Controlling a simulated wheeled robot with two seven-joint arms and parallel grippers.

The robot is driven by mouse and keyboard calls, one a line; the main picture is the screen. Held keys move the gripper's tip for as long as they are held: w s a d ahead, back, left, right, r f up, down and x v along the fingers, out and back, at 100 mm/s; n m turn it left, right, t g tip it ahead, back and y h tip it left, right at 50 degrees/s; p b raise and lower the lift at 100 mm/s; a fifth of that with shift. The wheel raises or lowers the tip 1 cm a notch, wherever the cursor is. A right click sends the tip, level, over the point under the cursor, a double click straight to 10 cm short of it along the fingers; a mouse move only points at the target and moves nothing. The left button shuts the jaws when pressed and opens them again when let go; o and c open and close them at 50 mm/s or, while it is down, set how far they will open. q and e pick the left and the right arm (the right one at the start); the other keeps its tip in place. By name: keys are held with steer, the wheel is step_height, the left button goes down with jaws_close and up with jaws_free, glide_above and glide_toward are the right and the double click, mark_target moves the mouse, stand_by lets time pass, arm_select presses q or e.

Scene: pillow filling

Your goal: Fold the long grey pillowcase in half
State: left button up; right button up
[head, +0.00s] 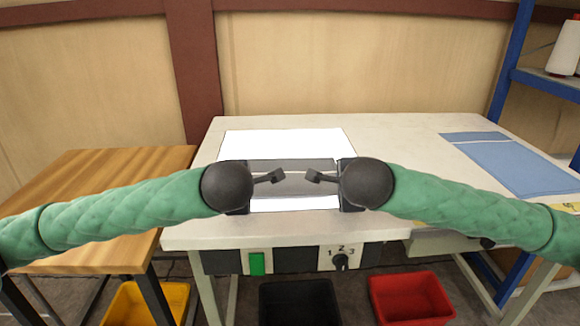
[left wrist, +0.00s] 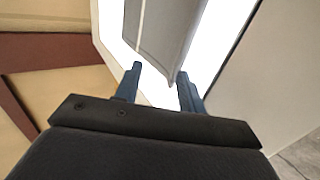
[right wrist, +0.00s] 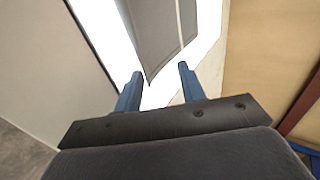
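The long grey pillowcase (head: 295,184) lies across the bright white lit panel (head: 285,145) on the table, with a thin pale line along it. It also shows in the left wrist view (left wrist: 168,30) and the right wrist view (right wrist: 152,30). My left gripper (left wrist: 158,82) is open, its blue fingers apart near one end of the pillowcase. My right gripper (right wrist: 160,80) is open near the other end, with the cloth corner just ahead of the gap. In the head view my wrists hide both ends of the pillowcase.
The white table (head: 410,140) carries a folded blue cloth (head: 515,165) at right. A wooden table (head: 110,170) stands at left. Yellow (head: 150,305), black (head: 300,302) and red bins (head: 412,298) sit below. A blue shelf (head: 545,82) holds a white spool (head: 566,48).

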arm_select(q)
steer(key=s+r, duration=0.6)
steer(key=r, duration=0.2)
steer(key=shift+r, duration=0.4)
arm_select(e)
steer(key=s+r, duration=0.6)
steer(key=r, duration=0.2)
steer(key=shift+r, duration=0.35)
